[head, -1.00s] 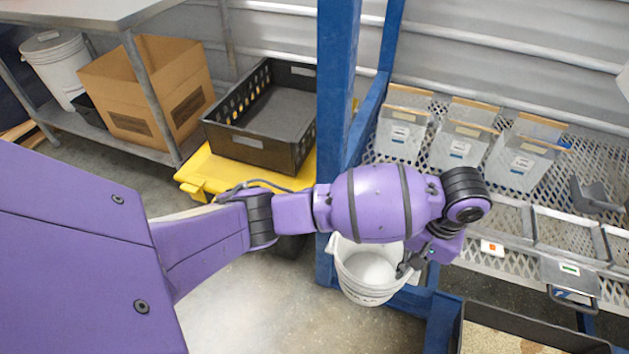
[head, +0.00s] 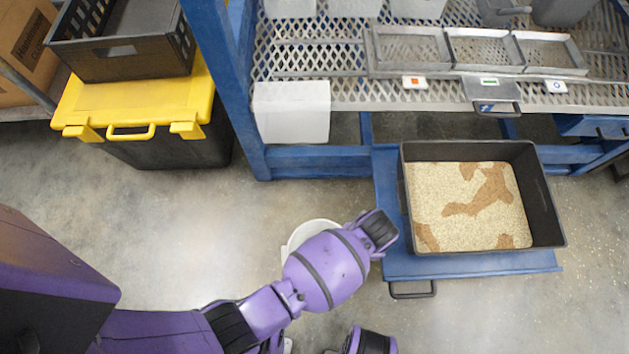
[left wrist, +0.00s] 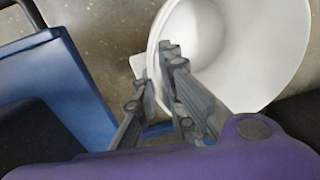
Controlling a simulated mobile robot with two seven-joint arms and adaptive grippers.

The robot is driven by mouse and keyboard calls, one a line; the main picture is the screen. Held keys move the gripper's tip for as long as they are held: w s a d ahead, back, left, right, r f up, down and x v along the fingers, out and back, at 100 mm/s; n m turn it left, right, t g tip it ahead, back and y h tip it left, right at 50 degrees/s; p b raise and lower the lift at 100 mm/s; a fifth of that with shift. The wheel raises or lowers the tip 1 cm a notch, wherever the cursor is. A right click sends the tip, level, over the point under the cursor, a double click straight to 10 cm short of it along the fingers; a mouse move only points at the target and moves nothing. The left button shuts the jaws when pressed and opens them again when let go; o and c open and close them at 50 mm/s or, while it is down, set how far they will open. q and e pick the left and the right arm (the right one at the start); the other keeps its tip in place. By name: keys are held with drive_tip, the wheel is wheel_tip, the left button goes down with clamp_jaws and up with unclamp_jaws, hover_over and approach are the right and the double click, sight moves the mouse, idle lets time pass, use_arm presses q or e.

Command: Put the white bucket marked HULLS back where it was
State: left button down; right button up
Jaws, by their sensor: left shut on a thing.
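The white bucket (head: 300,238) is mostly hidden behind my left arm in the head view, over the open floor to the left of the blue cart. In the left wrist view the bucket (left wrist: 262,50) fills the upper right, with its open mouth and pale inside showing. My left gripper (left wrist: 160,72) is shut on its rim, with the fingers at the near left wall. In the head view the left fingers are hidden by the arm. The HULLS marking cannot be read. Whether the bucket touches the floor cannot be told. My right gripper is not in view.
A blue cart (head: 470,264) carries a black tray (head: 548,215) of pale and brown substrate. Behind it stands a blue rack with a mesh shelf (head: 345,90). A black bin with a yellow lid (head: 140,95) stands at the left. The floor between them is clear.

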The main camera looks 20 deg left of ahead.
sight(310, 228)
use_arm(q)
drive_tip(key=w+a+f+b, duration=0.1)
drive_tip(key=a+f, duration=0.1)
drive_tip(key=w+a+f+b, duration=0.1)
drive_tip(key=w+a+f, duration=0.1)
drive_tip(key=w+a+f+b, duration=0.2)
drive_tip(key=a, duration=0.1)
drive_tip(key=shift+f, duration=0.1)
wheel_tip(310, 228, down, 6)
drive_tip(key=w+a+b, duration=0.1)
drive_tip(key=a+b, duration=0.1)
drive_tip(key=b, duration=0.1)
drive_tip(key=shift+w, duration=0.3)
drive_tip(key=c, duration=1.9)
unclamp_jaws()
drive_tip(key=shift+o, duration=0.2)
drive_tip(key=shift+r, duration=0.2)
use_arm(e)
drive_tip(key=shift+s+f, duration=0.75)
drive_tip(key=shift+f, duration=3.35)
use_arm(q)
wheel_tip(310, 228, up, 12)
drive_tip(key=d+p, duration=0.1)
drive_tip(key=p, duration=0.5)
drive_tip(key=shift+d, duration=0.2)
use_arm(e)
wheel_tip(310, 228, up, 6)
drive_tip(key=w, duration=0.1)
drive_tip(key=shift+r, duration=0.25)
